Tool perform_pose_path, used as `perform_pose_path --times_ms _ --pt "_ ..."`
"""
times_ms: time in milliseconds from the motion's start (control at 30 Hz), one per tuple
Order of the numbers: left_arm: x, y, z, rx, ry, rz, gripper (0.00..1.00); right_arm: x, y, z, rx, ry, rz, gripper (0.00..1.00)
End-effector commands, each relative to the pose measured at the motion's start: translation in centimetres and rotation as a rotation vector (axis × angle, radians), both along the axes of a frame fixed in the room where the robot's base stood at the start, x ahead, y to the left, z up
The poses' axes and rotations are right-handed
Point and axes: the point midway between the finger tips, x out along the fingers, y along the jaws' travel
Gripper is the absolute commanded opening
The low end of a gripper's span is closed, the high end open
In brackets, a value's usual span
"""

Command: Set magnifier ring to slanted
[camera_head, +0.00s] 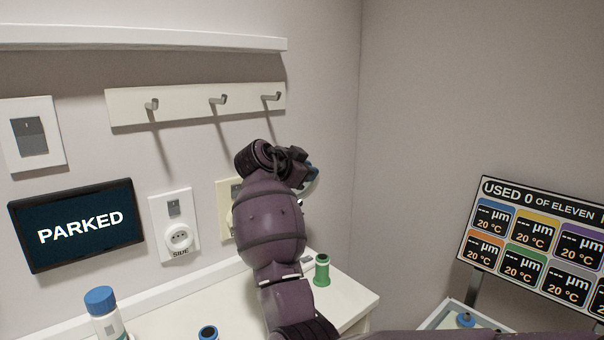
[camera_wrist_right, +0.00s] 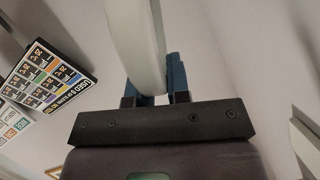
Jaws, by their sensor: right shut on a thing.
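The magnifier ring (camera_wrist_right: 138,45) shows in the right wrist view as a pale, broad curved band rising from between the blue fingertips. My right gripper (camera_wrist_right: 155,90) is shut on it. In the head view my right gripper (camera_head: 311,174) is in front of the wall, near the corner, mostly hidden by my own purple wrist. Only a small pale piece of the ring (camera_head: 309,187) shows beside the fingers there. The ring's tilt and its mount are hidden, so I cannot tell its setting. My left gripper is in neither view.
A hook rail (camera_head: 190,103) and a shelf (camera_head: 140,37) are on the wall above. A green spool (camera_head: 322,270) and a blue-capped bottle (camera_head: 101,302) stand on the white counter. A status board (camera_head: 535,245) is at right.

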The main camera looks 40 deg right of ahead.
Motion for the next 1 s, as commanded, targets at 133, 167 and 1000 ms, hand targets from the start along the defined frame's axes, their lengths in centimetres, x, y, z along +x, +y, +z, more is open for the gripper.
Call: perform_pose_path --times_ms 133,167,1000 --pt "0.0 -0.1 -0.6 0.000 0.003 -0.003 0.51 -0.8 0.0 -1.1 0.010 -0.115 0.000 0.00" --pt "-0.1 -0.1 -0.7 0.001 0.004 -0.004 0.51 -1.0 0.0 -1.1 0.012 -0.138 0.000 0.00" --pt "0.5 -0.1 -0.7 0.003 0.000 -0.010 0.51 -3.2 -0.3 -2.7 0.022 -0.250 -0.004 0.00"
